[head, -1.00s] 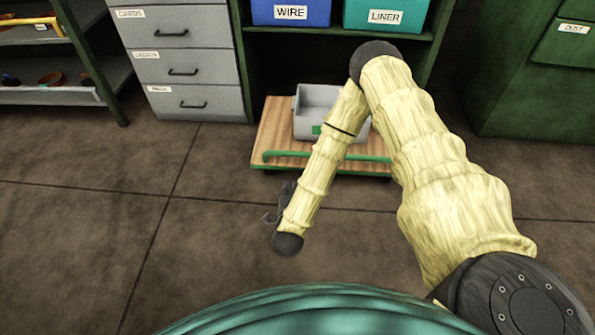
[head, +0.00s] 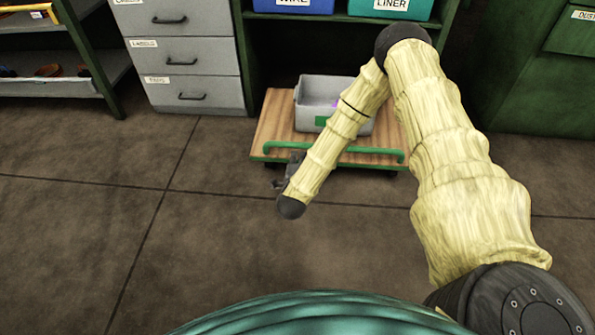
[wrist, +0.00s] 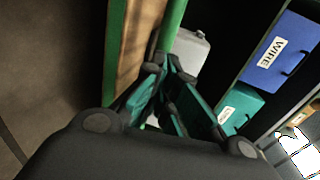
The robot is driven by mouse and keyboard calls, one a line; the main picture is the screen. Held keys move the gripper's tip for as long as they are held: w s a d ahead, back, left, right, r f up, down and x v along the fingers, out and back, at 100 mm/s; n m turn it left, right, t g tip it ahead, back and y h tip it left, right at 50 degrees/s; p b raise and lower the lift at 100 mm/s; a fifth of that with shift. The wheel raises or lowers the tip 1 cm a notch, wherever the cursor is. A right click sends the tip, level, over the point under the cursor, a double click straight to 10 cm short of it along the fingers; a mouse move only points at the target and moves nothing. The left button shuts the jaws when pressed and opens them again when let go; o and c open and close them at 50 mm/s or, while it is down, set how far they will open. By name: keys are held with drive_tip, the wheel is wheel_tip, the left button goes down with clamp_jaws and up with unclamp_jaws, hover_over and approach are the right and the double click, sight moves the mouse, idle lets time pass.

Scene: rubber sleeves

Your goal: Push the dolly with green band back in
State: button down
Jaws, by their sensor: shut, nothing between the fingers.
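The dolly (head: 268,138) is a low wooden board with a green bar (head: 375,151) along its front edge. It juts out onto the floor from the open bay under the shelf. A grey bin (head: 307,90) with a green label stands on it. My gripper (head: 293,163) is shut and empty, by the front left of the bar, and my forearm partly hides the dolly. In the wrist view my shut fingers (wrist: 167,85) are at the near end of the green bar (wrist: 172,25). I cannot tell whether they touch it. The board's edge (wrist: 130,50) shows beside them.
A grey drawer cabinet (head: 190,60) stands left of the bay and a green cabinet (head: 510,100) stands right. A blue WIRE bin (wrist: 285,45) and a teal LINER bin (wrist: 240,105) sit on the shelf above. The floor (head: 80,230) in front is clear.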

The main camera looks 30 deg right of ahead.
sight(300, 147)
drive_tip(key=shift+b+x, duration=0.9)
drive_tip(key=shift+x, duration=0.85)
drive_tip(key=shift+w+d, duration=0.1)
drive_tip(key=shift+w, duration=0.05)
